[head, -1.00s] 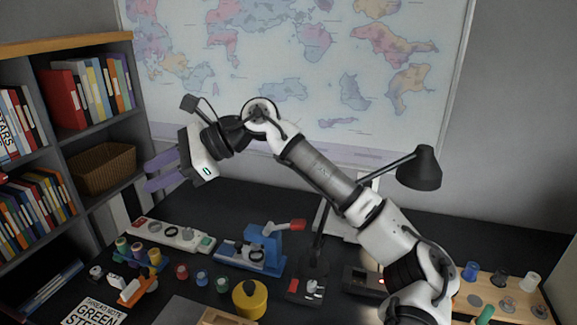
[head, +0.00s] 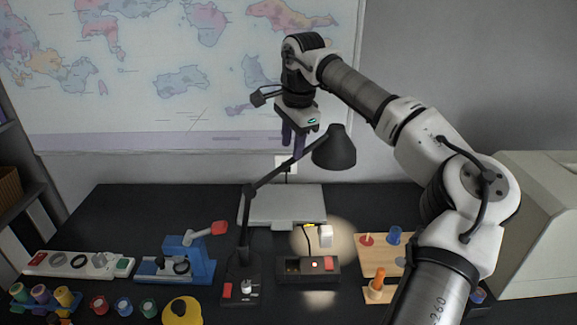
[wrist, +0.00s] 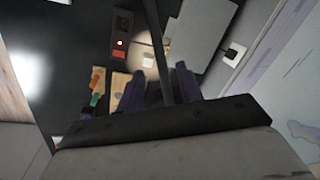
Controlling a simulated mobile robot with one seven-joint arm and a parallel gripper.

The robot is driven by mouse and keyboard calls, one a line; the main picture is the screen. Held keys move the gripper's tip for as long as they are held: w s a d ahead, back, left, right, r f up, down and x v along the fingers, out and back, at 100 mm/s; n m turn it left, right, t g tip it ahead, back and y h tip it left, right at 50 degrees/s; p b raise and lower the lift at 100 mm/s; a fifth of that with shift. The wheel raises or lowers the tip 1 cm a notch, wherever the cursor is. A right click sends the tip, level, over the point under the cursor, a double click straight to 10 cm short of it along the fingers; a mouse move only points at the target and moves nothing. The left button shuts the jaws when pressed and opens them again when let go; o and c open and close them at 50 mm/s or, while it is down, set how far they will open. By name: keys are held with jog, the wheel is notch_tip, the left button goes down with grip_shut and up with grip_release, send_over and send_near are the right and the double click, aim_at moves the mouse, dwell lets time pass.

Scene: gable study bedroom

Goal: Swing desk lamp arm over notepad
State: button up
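The black desk lamp stands on its base (head: 241,290) with its shade (head: 336,150) to the right; a pool of light falls on the desk below the shade. The lamp arm (head: 268,181) slants up to the shade. My gripper (head: 293,145) points down at the upper lamp arm. In the wrist view, the lamp arm (wrist: 155,38) runs between my two open fingers, with gaps on both sides. I cannot pick out the notepad for certain. A light grey flat slab (head: 282,205) lies behind the lamp.
A black box with a red light (head: 308,270) sits right of the lamp base. A wooden board with pegs (head: 380,262) is further right, partly behind my arm. A blue device (head: 187,262), a white strip (head: 78,264) and a yellow round pot (head: 182,310) are left. A map board (head: 180,75) hangs behind.

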aim_at(290, 160)
jog(key=f, duration=0.2)
jog(key=w+f+p, duration=0.1)
jog(key=f, duration=0.2)
jog(key=a+f, duration=0.1)
jog(key=f, duration=0.2)
jog(key=shift+w+f+p, duration=0.1)
jog(key=shift+w+p, duration=0.05)
jog(key=shift+p, duration=0.15)
grip_shut()
